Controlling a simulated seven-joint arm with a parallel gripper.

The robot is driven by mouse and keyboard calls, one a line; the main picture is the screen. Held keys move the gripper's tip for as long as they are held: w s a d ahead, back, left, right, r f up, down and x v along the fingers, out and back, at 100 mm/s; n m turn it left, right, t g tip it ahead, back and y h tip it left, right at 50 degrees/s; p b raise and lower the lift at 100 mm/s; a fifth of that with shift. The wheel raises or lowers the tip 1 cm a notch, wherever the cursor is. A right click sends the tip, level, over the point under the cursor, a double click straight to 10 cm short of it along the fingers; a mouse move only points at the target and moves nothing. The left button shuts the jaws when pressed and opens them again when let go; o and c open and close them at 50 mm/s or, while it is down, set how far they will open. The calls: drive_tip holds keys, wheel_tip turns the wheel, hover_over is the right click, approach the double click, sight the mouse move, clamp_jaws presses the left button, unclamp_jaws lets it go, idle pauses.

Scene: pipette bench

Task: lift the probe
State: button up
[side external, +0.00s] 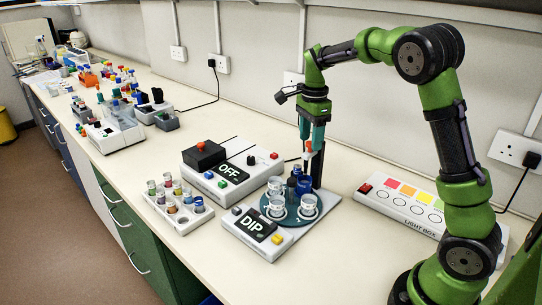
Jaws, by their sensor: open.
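The probe (308,147) appears to be the small, upright, orange-red and white piece beside the dark post (319,167) of the DIP unit. My gripper (311,141) points down with its teal fingers open. Its fingertips are at the top of the probe, apparently one on either side, but the view is too small to tell if they touch. The round teal plate (291,217) below carries several clear beakers (308,204) and dark blue vessels. The probe's lower end is hard to make out.
The DIP display box (257,233) stands in front of the plate. An OFF box (232,171) and a rack of vials (178,206) are to the left. A light box (403,203) lies to the right. Bare bench (345,265) shows at the front right.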

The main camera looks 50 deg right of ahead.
wheel_tip(320, 180, up, 17)
idle(0.5)
drive_tip(key=s+a+f+n+t+y, duration=0.1)
drive_tip(key=s+a+f+n+t, duration=0.2)
drive_tip(key=s+a+f+n, duration=0.2)
drive_tip(key=s+a+f+n+t+y, duration=0.1)
drive_tip(key=s+a+f+n+t, duration=0.3)
drive_tip(key=s+a+n, duration=0.8)
drive_tip(key=shift+s+f+n, duration=0.7)
drive_tip(key=shift+s+f, duration=0.05)
drive_tip(key=shift+s, duration=0.05)
